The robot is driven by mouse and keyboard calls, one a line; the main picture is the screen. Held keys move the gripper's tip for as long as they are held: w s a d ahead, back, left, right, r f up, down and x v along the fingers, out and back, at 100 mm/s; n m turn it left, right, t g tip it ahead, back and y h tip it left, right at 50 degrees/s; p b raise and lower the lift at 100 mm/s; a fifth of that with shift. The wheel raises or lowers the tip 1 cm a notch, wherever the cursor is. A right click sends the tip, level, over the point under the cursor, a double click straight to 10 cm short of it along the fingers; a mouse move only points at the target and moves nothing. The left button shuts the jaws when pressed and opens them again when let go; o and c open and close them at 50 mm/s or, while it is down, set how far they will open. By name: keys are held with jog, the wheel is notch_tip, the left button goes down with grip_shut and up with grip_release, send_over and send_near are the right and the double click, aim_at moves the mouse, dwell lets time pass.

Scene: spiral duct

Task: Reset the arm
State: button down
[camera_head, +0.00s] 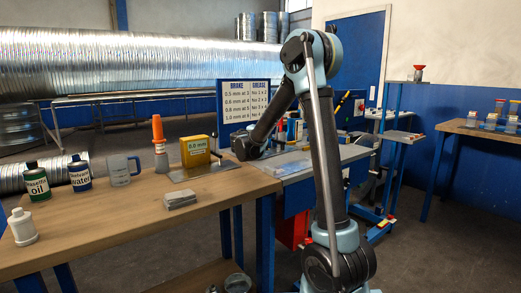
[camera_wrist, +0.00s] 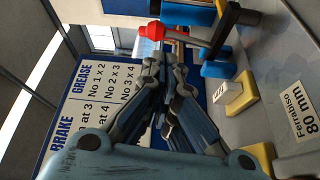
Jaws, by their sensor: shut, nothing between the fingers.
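My arm rises in the middle of the head view, bends at the top and reaches down to the left. My gripper (camera_head: 246,149) is at its lower end, above the grey-topped bench and just right of the yellow 0.0 mm device (camera_head: 195,151). In the wrist view my gripper (camera_wrist: 163,62) has its fingers together, with nothing seen between them. The exact fingertips are small and dark in the head view.
The wooden table (camera_head: 100,228) holds an oil bottle (camera_head: 37,181), a water bottle (camera_head: 79,173), a clear jug (camera_head: 121,169), an orange-topped bottle (camera_head: 158,143) and stacked plates (camera_head: 180,199). A brake/grease sign (camera_head: 245,98) stands behind my gripper; it also fills the wrist view's left (camera_wrist: 85,105).

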jog(key=s+d+f+m+g, duration=0.1)
jog(key=s+d+g, duration=0.1)
jog(key=s+d, duration=0.3)
jog(key=s+d+f+m+g, duration=0.1)
jog(key=s+d+m+g, duration=0.1)
jog(key=s+d, duration=0.4)
jog(key=s+d+f+m+g, duration=0.1)
jog(key=s+d+m+g, duration=0.1)
jog(key=s+d, duration=0.3)
jog(key=shift+s+d+f+g, duration=0.2)
jog(key=shift+d+g, duration=0.05)
jog(key=shift+d, duration=0.2)
jog(key=shift+s+d+f+g, duration=0.15)
jog(key=shift+d+f+g, duration=0.1)
jog(key=shift+d, duration=0.2)
jog(key=s+d+f+m+g+y, duration=0.25)
jog(key=s+f, duration=0.35)
jog(key=s, duration=0.6)
jog(key=s+d+f+m+g+y, duration=0.1)
jog(key=s+d+f+m+g, duration=0.3)
jog(key=s, duration=0.8)
jog(key=s+a+f+y, duration=0.2)
jog(key=s+a+f, duration=0.2)
jog(key=s, duration=0.2)
jog(key=s+a+f+y, duration=0.2)
jog(key=s+a+f, duration=0.1)
jog(key=s+f, duration=0.2)
jog(key=shift+s+a+g, duration=0.4)
jog(key=shift+s+g, duration=0.05)
jog(key=shift+s, duration=0.6)
